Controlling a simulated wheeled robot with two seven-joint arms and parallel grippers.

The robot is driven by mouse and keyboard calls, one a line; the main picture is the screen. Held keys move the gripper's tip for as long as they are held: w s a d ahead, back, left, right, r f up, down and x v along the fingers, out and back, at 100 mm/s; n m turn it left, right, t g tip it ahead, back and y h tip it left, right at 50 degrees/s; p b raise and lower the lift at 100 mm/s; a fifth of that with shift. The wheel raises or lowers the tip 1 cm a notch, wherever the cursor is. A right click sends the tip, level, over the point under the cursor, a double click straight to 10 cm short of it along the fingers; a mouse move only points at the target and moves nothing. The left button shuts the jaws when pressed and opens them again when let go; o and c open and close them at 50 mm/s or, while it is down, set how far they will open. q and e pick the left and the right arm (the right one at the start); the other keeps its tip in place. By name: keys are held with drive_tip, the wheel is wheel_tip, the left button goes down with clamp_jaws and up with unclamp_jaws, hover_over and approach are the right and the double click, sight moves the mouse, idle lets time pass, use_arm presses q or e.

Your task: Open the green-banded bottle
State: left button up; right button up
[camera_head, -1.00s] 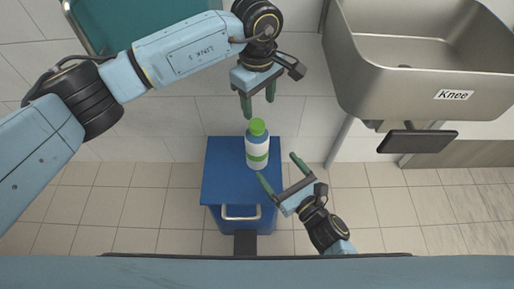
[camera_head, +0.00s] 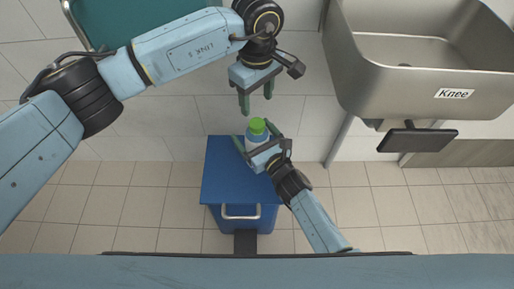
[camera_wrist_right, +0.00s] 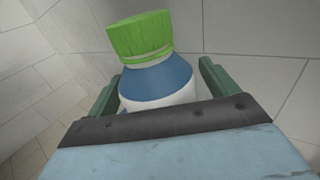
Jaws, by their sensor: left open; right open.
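The bottle (camera_head: 257,136) stands upright on the blue cabinet top, with a green cap (camera_head: 257,126) on it. In the right wrist view the ribbed green cap (camera_wrist_right: 140,35) sits on the blue shoulder of the bottle (camera_wrist_right: 158,80). My right gripper (camera_head: 254,138) is open, with its fingers on either side of the bottle's body. It hides the lower part of the bottle, including the green band. My left gripper (camera_head: 257,100) is open and empty, pointing down just above the cap, apart from it.
The blue cabinet (camera_head: 222,182) has a pale handle at its front. A steel sink (camera_head: 420,85) labelled "Knee" is at the right, with a black plate (camera_head: 417,140) below it. A teal panel (camera_head: 130,18) is at the upper left. Tiled floor surrounds the cabinet.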

sight(257, 123)
drive_tip(key=shift+w, duration=0.1)
drive_tip(key=c, duration=1.8)
use_arm(q)
drive_tip(key=m, duration=0.4)
use_arm(e)
clamp_jaws()
use_arm(q)
drive_tip(key=shift+f, duration=4)
